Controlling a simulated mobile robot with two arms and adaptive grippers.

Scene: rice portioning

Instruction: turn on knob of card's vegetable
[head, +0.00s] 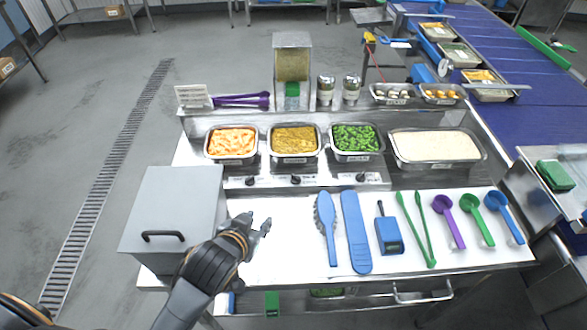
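A white card (192,96) stands at the back left of the counter; its print is too small to read. Three food pans sit in a row: an orange vegetable (231,141), a yellow one (294,139) and a green one (355,138). Below them, on the steel front panel, are the left knob (250,181), the middle knob (296,180) and the right knob (342,179). My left gripper (261,223) is open and empty over the white counter, in front of the left knob and apart from it. My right gripper is out of view.
A grey box with a black handle (177,211) stands left of my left gripper. Right of it lie a blue brush (327,222), a blue paddle (356,235), green tongs (416,228) and several scoops (478,217). A rice pan (437,164) is at right.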

